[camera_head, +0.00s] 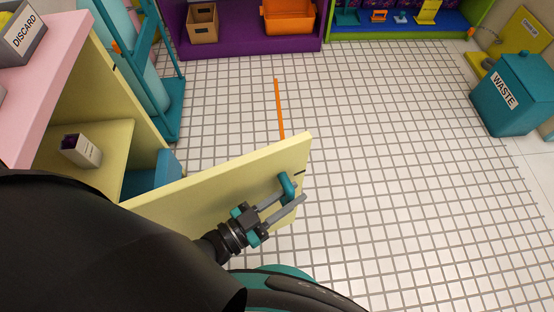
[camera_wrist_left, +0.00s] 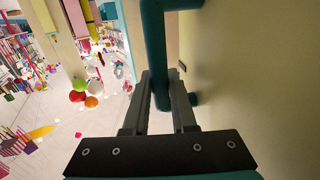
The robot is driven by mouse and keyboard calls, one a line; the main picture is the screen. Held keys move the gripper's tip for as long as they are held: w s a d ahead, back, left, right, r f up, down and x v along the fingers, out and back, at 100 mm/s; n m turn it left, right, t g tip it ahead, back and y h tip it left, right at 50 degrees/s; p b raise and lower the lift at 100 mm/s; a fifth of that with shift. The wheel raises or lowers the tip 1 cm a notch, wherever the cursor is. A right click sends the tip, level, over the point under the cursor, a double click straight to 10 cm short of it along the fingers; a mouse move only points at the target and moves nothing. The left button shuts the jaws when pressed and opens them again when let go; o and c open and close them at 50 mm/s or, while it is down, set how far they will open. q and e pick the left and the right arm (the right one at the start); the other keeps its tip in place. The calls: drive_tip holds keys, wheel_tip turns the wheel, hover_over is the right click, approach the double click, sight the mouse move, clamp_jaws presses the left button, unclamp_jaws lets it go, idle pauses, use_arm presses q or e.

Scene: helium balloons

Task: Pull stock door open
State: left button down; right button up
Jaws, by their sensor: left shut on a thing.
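The stock door (camera_head: 240,178) is a pale yellow panel in the head view. It stands swung out from the yellow cabinet (camera_head: 97,100), and the inside of the cabinet shows. A teal bar handle (camera_head: 288,187) sits near the door's free edge. My left gripper (camera_head: 283,205) is at the handle, its two grey fingers on either side of the bar. In the left wrist view the gripper (camera_wrist_left: 160,95) is shut on the teal handle (camera_wrist_left: 153,40), with the door face (camera_wrist_left: 250,70) close on the right. My right gripper is not in view.
Inside the cabinet are a small white box (camera_head: 82,150) and a blue object (camera_head: 155,172). A pink counter (camera_head: 40,75) bears a grey DISCARD bin (camera_head: 20,35). A teal WASTE bin (camera_head: 512,95) stands far right. The tiled floor beyond the door is mostly clear, with an orange strip (camera_head: 279,108).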

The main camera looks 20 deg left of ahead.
use_arm(q)
drive_tip(key=s+d+m+g+h, duration=0.1)
drive_tip(key=s+d+h, duration=0.1)
drive_tip(key=s, duration=0.3)
drive_tip(key=shift+s+d+m+g+p, duration=0.15)
drive_tip(key=shift+d+m+g+p, duration=0.15)
drive_tip(key=shift+d, duration=0.55)
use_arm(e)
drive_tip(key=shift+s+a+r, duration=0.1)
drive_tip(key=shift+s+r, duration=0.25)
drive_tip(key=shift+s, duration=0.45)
use_arm(q)
drive_tip(key=c, duration=0.7)
unclamp_jaws()
drive_tip(key=shift+c, duration=0.2)
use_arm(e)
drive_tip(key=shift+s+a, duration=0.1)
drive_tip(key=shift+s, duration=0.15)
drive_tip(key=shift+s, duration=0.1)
